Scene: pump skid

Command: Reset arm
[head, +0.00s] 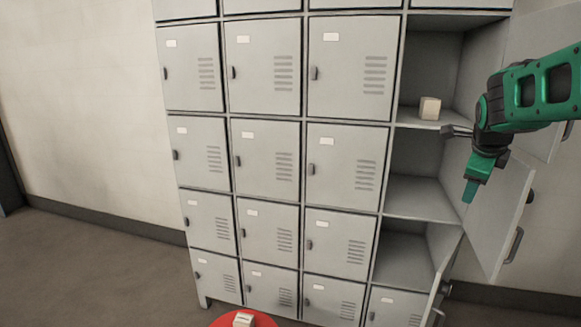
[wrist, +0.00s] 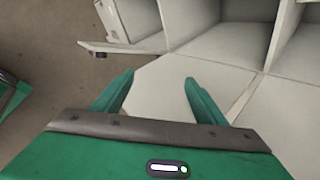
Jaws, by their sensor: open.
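My gripper (wrist: 158,90) is open and empty in the wrist view, with its two green fingers apart. In the head view my green arm reaches in from the right, and the gripper (head: 470,190) points down in front of the open right column of the lockers (head: 267,150). A small pale box (head: 430,108) sits on the shelf of an upper open compartment, left of my arm and apart from it. One gripper finger may be hidden in the head view.
Open locker doors (head: 505,225) stand out at the right, close beside my gripper. A red round surface (head: 262,320) with a small white box (head: 243,319) is at the bottom. Other locker doors are shut. The floor (head: 90,260) at the left is clear.

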